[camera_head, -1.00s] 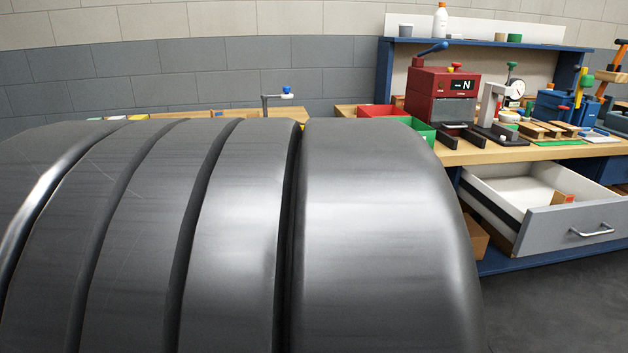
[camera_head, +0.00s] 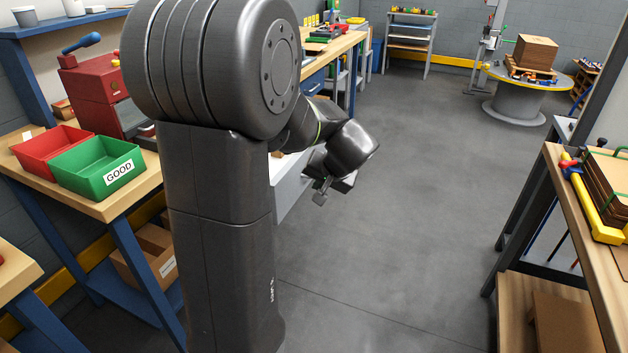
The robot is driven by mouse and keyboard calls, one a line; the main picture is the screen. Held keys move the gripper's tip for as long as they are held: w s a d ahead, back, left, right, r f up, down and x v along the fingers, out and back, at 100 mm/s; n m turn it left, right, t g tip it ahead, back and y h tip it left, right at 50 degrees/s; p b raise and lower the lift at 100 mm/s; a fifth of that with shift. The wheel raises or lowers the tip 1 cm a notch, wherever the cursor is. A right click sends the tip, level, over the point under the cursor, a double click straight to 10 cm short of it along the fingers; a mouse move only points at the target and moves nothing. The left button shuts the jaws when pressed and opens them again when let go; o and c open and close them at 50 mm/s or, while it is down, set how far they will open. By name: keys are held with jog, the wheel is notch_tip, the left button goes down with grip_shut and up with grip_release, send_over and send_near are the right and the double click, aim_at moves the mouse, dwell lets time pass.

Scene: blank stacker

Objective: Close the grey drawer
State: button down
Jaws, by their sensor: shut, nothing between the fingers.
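The grey drawer (camera_head: 290,192) sticks out from under the workbench, just right of my arm's upright link. Only part of its light grey panel and a bit of its pale inside show. My arm hides the rest, and its handle is not visible. My gripper (camera_head: 320,198) is small in this view, shut and empty, pointing down at the drawer's right end. I cannot tell whether it touches the drawer.
A red bin and a green bin (camera_head: 97,168) marked GOOD stand on the bench at left, beside a red machine (camera_head: 95,95). Cardboard boxes sit on the shelf below. Open grey floor (camera_head: 410,200) lies to the right, before another bench (camera_head: 560,215).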

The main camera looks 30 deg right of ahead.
jog(key=b, duration=0.1)
send_near(290, 197)
notch_tip(290, 197, down, 4)
jog(key=d, duration=0.3)
jog(key=shift+w+a, duration=1.4)
jog(key=shift+a, duration=0.1)
jog(key=w+a+p, duration=0.3)
jog(key=w+a, duration=0.2)
jog(key=w, duration=0.1)
jog(key=w+a+p, duration=0.3)
jog(key=w+a, duration=0.2)
jog(key=w, duration=0.1)
jog(key=w+a+p, duration=0.4)
jog(key=w+a, duration=0.2)
jog(key=shift+w+a+r, duration=0.1)
jog(key=shift+w+r, duration=0.1)
jog(key=shift+w, duration=0.2)
jog(key=shift+w+a+f+p, duration=0.15)
jog(key=shift+w+a+p, duration=0.15)
jog(key=shift+w+a, duration=0.3)
jog(key=shift+d, duration=0.15)
